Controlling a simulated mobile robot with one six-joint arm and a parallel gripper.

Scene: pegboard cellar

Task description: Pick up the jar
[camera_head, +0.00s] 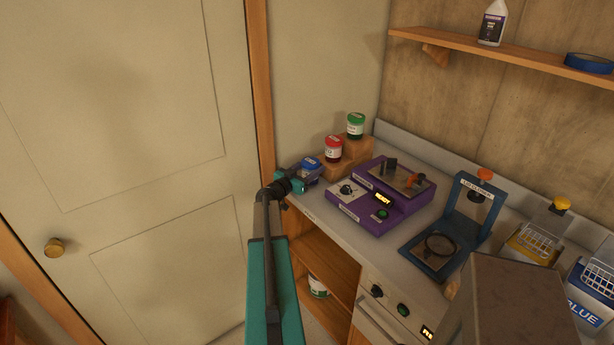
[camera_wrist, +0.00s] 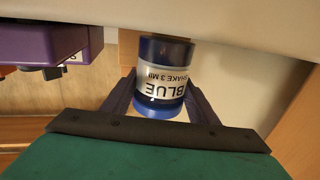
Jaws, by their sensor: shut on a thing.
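A blue jar with a white label reading "BLUE" (camera_wrist: 161,75) shows in the wrist view between the two fingers of my gripper (camera_wrist: 160,105). The fingers are shut on its sides, and the jar appears upside down in that view. In the head view the blue jar (camera_head: 311,163) is at the left end of the counter, partly hidden by my gripper (camera_head: 308,175). I cannot tell whether the jar touches the counter. A red-lidded jar (camera_head: 333,149) and a green-lidded jar (camera_head: 356,126) stand on wooden steps just behind it.
A purple machine (camera_head: 371,221) stands right of my gripper on the grey counter (camera_head: 405,157). A blue stand (camera_head: 446,238) is farther right. A wooden shelf (camera_head: 500,47) hangs above. A closed door (camera_head: 130,150) is at the left.

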